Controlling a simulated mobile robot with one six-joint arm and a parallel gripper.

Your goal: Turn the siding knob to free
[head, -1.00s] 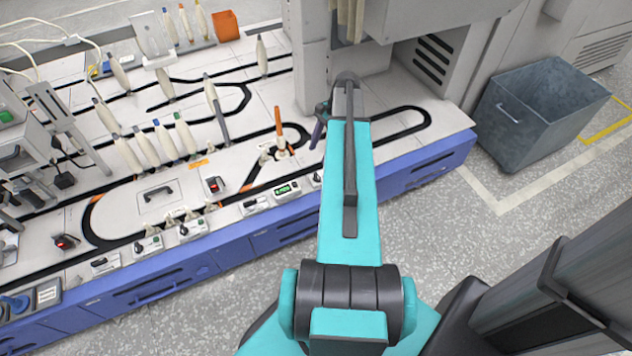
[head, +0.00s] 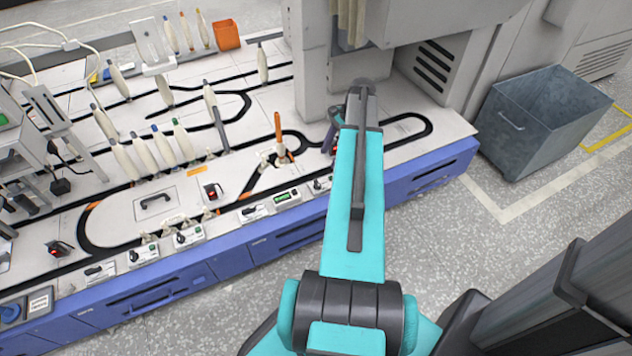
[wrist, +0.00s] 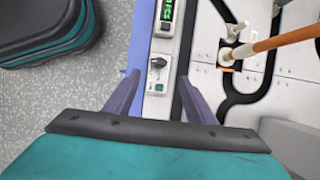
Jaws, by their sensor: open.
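A small white control panel with a black rotary knob (wrist: 157,63) shows in the wrist view, with a green button (wrist: 160,87) below it. Its labels are too small to read, and I cannot tell the knob's setting. My gripper (wrist: 159,76) is open and empty; its two purple fingers stand either side of the panel in the picture, and I see no contact with the knob. In the head view this panel (head: 320,185) sits on the bench's front edge, just left of my arm. My gripper (head: 331,138) is partly hidden there by my arm.
A panel with a green display (wrist: 167,13) adjoins the knob panel. More knob panels (head: 183,238) line the bench's front edge. A grey bin (head: 545,120) stands on the floor to the right.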

